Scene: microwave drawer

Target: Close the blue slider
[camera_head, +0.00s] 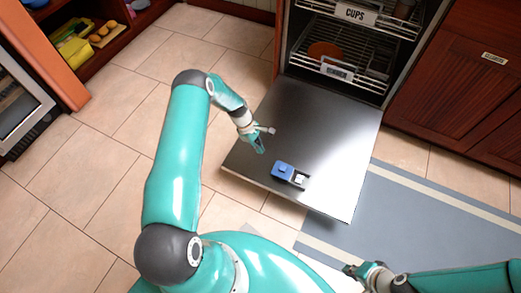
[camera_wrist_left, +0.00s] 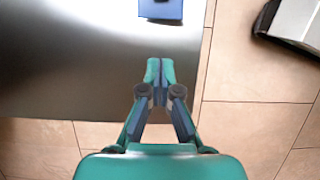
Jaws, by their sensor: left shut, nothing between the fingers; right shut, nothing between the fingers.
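The blue slider (camera_head: 283,171) sits on the dishwasher's lowered door, near its front edge. A small dark and pale part (camera_head: 300,180) shows at its right end. The slider also shows, cut off, at the top of the left wrist view (camera_wrist_left: 160,9). My left gripper (camera_head: 260,146) is shut and empty over the door, up and left of the slider and apart from it. Its closed fingertips (camera_wrist_left: 160,66) point toward the slider in the left wrist view. My right gripper (camera_head: 352,271) is shut and empty low in the head view, away from the slider.
The open dishwasher door (camera_head: 325,120) is flat and otherwise clear. Racks (camera_head: 345,70) with a "CUPS" label stand behind it. Red-brown cabinets (camera_head: 465,100) are at right, a grey mat (camera_head: 430,215) below them. An open shelf (camera_head: 95,40) with food is at upper left.

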